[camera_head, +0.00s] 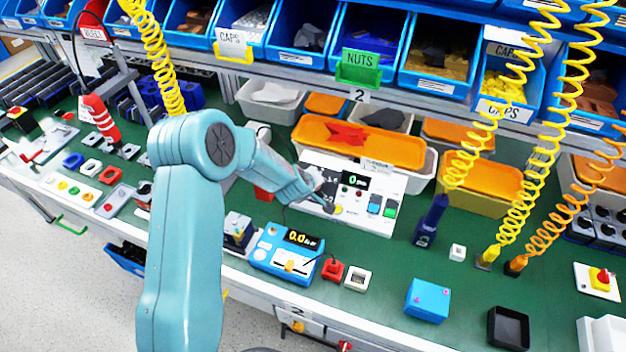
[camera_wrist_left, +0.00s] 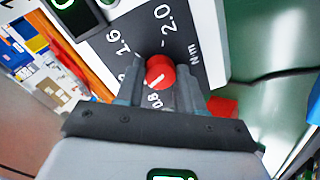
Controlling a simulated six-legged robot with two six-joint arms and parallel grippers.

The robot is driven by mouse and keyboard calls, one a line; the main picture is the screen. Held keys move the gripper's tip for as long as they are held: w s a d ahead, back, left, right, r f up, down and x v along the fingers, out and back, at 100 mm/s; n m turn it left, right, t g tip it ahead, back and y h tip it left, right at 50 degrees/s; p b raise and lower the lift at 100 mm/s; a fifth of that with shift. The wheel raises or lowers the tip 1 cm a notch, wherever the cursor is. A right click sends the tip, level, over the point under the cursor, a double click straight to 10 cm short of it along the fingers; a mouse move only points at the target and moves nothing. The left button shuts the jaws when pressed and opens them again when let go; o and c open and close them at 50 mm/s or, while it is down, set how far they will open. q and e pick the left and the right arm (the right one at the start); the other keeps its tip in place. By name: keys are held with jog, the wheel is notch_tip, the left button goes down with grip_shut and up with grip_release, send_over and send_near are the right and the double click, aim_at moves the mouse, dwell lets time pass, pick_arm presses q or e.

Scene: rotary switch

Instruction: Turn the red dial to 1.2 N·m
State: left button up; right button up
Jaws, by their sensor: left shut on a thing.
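The red dial (camera_wrist_left: 160,72) shows in the left wrist view on a dark scale plate (camera_wrist_left: 196,45) printed 1.6, 2.0, 0.8 and N·m. Its white pointer line slants to the lower left, near the 0.8 side. No 1.2 mark is visible; a finger may cover it. My left gripper (camera_wrist_left: 160,88) is shut on the dial, with one finger on each side. In the head view my left gripper (camera_head: 326,194) is over the left part of a white control panel (camera_head: 398,185), hiding the dial. My right gripper is not in view.
The panel carries a dark display (camera_head: 356,181) and several buttons. A blue box with a 0.0 display (camera_head: 287,254) stands in front. An orange-lidded bin (camera_head: 400,150) stands behind. Coiled yellow hoses (camera_head: 535,130) hang at the right.

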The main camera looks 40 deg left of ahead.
pick_arm(q)
jog(key=shift+r+m+p, duration=0.1)
jog(key=shift+m+p, duration=0.75)
jog(key=shift+m, duration=1.15)
jog(key=shift+a, duration=0.1)
jog(key=o, duration=1)
jog(key=shift+o, duration=0.2)
jog(key=shift+s+r, duration=0.15)
jog(key=shift+s, duration=0.05)
jog(key=v, duration=1.5)
jog(key=shift+s+d+r, duration=0.2)
jog(key=shift+d+r, duration=0.1)
jog(key=shift+d, duration=0.1)
